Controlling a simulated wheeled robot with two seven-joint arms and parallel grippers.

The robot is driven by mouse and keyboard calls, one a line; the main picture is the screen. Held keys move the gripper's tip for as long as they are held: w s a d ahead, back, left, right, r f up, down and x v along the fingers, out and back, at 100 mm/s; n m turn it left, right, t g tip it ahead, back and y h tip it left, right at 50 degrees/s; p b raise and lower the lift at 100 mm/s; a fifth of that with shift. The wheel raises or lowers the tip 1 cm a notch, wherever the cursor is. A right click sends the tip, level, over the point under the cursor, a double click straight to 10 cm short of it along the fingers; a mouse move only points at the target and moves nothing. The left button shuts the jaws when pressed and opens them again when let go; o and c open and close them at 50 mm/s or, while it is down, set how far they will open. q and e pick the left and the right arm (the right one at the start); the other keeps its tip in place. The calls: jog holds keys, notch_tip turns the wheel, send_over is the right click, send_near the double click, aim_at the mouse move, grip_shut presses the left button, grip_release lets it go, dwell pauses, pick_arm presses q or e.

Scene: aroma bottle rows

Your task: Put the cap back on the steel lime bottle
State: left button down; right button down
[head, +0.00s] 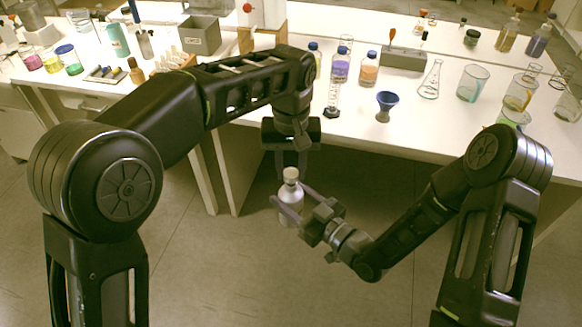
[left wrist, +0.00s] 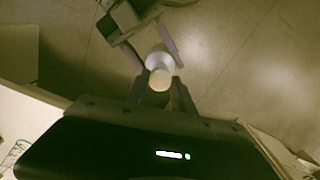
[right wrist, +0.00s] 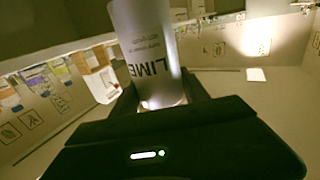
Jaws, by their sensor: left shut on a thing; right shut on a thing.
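The steel lime bottle (head: 289,206) is held upright in the air in front of the table by my right gripper (head: 296,207), which is shut on its body. In the right wrist view the bottle (right wrist: 146,40) shows the letters LIME. The pale cap (head: 290,174) is at the top of the bottle, between the fingers of my left gripper (head: 291,168), which reaches down from above and is shut on it. In the left wrist view the cap (left wrist: 160,79) lines up over the bottle (left wrist: 157,60). I cannot tell whether it is seated on the neck.
The white table (head: 350,135) stands behind the grippers. It bears a blue funnel (head: 386,104), a flask (head: 430,80), several beakers, small blue-capped bottles and a grey box (head: 200,36). The floor (head: 250,270) below the bottle is clear.

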aim_at(291, 173)
pick_arm(q)
jog(key=shift+f, duration=0.15)
jog(key=shift+f, duration=0.75)
jog(key=shift+f, duration=0.6)
dwell(0.4)
